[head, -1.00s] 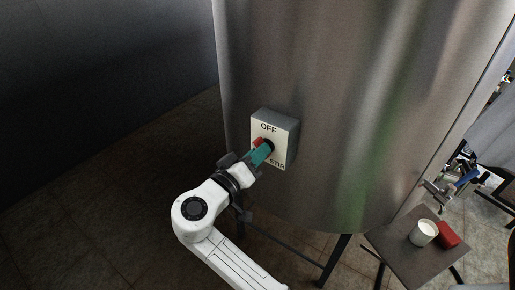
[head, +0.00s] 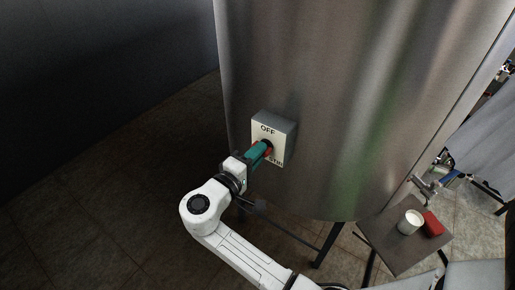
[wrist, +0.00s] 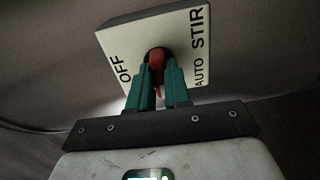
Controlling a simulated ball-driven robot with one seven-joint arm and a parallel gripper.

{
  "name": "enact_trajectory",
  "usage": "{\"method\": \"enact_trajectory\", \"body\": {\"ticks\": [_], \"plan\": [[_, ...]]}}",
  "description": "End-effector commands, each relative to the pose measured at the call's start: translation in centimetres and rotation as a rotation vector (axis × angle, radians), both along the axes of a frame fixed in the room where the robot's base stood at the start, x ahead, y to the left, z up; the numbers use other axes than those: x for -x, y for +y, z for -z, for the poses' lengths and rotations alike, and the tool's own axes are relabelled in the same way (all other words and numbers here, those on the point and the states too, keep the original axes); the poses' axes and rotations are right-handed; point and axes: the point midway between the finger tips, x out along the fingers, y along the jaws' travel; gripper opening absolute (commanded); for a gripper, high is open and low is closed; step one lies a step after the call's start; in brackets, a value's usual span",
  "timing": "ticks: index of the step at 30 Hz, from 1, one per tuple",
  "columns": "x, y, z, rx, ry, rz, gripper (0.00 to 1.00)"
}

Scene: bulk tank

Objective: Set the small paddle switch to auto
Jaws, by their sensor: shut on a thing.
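The paddle switch is a red paddle on a black round base (wrist: 156,60), on the front of a pale box (head: 264,133) fixed to the steel tank. In the wrist view the box face reads OFF at left, AUTO at lower right and STIR at far right. My gripper (head: 261,150) has green fingers that reach the switch; in the wrist view my gripper (wrist: 158,80) is shut on the red paddle, with red showing between and beyond the fingertips. The fingers hide part of the paddle, and I cannot tell which label it points at. In the head view AUTO is hidden.
The steel tank (head: 350,90) stands close behind the box. A small dark table (head: 385,237) at lower right holds a white cup (head: 410,222) and a red block (head: 433,224). A tap (head: 424,187) juts from the tank at right. Floor at left is clear.

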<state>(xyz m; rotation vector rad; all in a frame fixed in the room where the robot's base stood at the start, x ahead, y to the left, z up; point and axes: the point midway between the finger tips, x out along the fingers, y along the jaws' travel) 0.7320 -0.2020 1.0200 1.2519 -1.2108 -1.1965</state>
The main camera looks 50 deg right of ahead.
Motion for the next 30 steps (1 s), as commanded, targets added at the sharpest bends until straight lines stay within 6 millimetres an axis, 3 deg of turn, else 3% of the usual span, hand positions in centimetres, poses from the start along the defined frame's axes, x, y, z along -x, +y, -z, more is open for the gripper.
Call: {"method": "enact_trajectory", "body": {"ticks": [20,21,28,30], "plan": [[-0.2,0.1,-0.02,0.001,0.064,-0.007,0.0],[-0.2,0.1,-0.02,0.001,0.064,-0.007,0.19],[-0.11,0.06,0.01,0.001,0.064,-0.004,0.41],[-0.09,0.04,0.01,0.001,0.065,-0.003,0.43]]}}
